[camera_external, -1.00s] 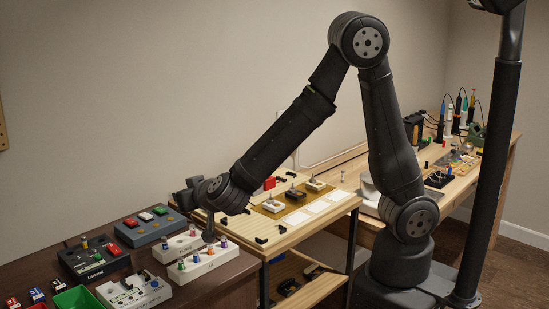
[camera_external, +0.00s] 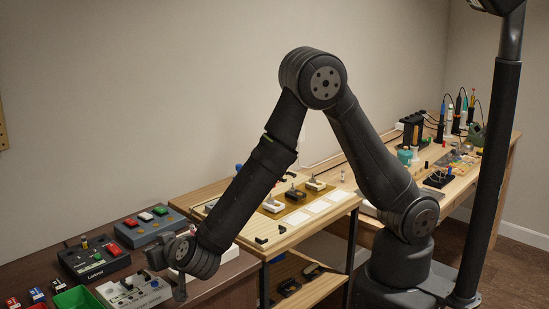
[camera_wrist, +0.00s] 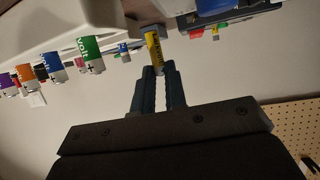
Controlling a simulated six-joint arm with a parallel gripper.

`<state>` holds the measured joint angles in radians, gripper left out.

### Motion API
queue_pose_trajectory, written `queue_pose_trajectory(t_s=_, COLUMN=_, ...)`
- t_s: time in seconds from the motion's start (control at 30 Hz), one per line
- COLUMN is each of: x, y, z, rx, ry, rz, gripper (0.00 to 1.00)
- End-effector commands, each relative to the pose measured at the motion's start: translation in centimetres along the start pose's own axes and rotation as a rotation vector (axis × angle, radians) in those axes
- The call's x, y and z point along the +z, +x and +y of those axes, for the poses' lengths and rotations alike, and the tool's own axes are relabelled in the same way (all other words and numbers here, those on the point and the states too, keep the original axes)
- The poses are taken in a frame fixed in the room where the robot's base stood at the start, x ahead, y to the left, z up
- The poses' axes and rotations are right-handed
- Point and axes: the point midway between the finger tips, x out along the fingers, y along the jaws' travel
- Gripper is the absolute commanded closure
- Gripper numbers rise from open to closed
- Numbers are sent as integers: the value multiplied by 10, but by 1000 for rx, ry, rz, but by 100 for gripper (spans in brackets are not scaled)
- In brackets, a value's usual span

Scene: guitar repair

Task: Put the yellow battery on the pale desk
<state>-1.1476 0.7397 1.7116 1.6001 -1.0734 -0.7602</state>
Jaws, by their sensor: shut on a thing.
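In the wrist view, the yellow battery (camera_wrist: 154,48) stands between the tips of my gripper (camera_wrist: 160,72), which is shut on it. In the external view, my gripper (camera_external: 157,258) is low over the dark desk at the left; its fingertips and the held battery cannot be made out. A pale wooden table (camera_external: 335,212) stands in the middle, and a longer pale wooden desk (camera_external: 455,190) is behind my arm at the right.
A black charger (camera_external: 90,258), a blue-grey device (camera_external: 145,225) and a white device (camera_external: 140,291) stand on the dark desk (camera_external: 30,262), with a green bin (camera_external: 77,299). Several colored batteries (camera_wrist: 52,66) show in the wrist view. My arm partly hides a white holder (camera_external: 228,256).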

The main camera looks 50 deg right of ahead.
Motion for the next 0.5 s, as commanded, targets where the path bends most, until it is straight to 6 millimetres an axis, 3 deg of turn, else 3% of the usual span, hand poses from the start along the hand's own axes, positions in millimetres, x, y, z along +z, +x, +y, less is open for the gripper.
queue_pose_trajectory(t_s=0.17, x=24, y=10, z=1, rx=1, ry=-3, rz=-2, gripper=100)
queue_pose_trajectory(t_s=0.5, x=27, y=11, z=1, rx=-1, ry=0, rz=-1, gripper=100)
